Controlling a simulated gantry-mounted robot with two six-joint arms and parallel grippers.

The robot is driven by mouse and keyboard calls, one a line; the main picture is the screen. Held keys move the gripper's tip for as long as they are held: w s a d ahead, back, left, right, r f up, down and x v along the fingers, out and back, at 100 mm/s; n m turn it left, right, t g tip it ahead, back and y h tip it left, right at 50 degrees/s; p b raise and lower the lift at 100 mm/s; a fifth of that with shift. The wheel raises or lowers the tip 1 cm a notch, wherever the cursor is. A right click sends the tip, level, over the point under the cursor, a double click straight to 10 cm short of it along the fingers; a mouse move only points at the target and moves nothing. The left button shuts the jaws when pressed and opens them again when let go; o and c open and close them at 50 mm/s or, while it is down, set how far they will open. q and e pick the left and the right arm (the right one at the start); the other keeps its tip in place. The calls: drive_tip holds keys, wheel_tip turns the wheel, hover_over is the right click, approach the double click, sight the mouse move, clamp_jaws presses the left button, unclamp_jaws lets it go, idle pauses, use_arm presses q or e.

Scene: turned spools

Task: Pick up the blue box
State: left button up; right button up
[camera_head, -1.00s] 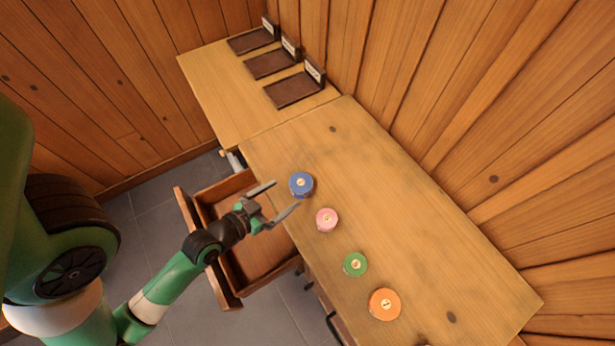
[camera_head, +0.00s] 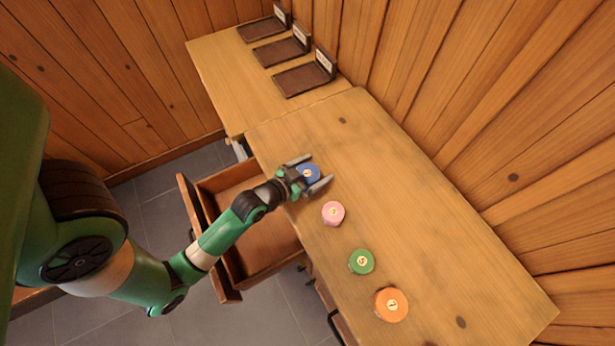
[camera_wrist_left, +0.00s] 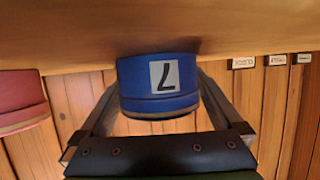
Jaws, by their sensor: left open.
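The blue box (camera_head: 309,172) is a short round spool with a light label, standing on the wooden table (camera_head: 400,210) near its left edge. In the left wrist view the blue box (camera_wrist_left: 135,82) fills the middle and carries a white label with a dark numeral. My left gripper (camera_head: 319,168) is open, with one finger on each side of the blue box. In the left wrist view the fingers (camera_wrist_left: 158,92) flank it, and contact cannot be told. My right gripper is not in view.
An open drawer (camera_head: 228,297) sits below my left arm. Dark labelled trays (camera_head: 304,79) stand at the back. The table's right side is clear.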

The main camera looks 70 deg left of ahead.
sight(314, 167)
use_arm(q)
drive_tip(key=c, duration=1.1)
drive_tip(key=shift+r, duration=0.1)
drive_tip(key=shift+c, duration=0.2)
drive_tip(key=shift+r+p, duration=0.35)
drive_tip(key=shift+r, duration=0.15)
wheel_tip(314, 167, up, 3)
drive_tip(key=shift+p, duration=1)
drive_tip(key=s+d+r+p, duration=0.1)
drive_tip(key=r, duration=0.1)
drive_tip(key=s+d+r+p, duration=0.1)
drive_tip(key=s+r, duration=0.1)
drive_tip(key=s+d+r+p, duration=0.1)
drive_tip(key=s+r, duration=0.1)
drive_tip(key=shift+d, duration=0.15)
drive_tip(key=d+v, duration=0.1)
drive_tip(key=v, duration=0.7)
drive_tip(key=shift+p, duration=0.4)
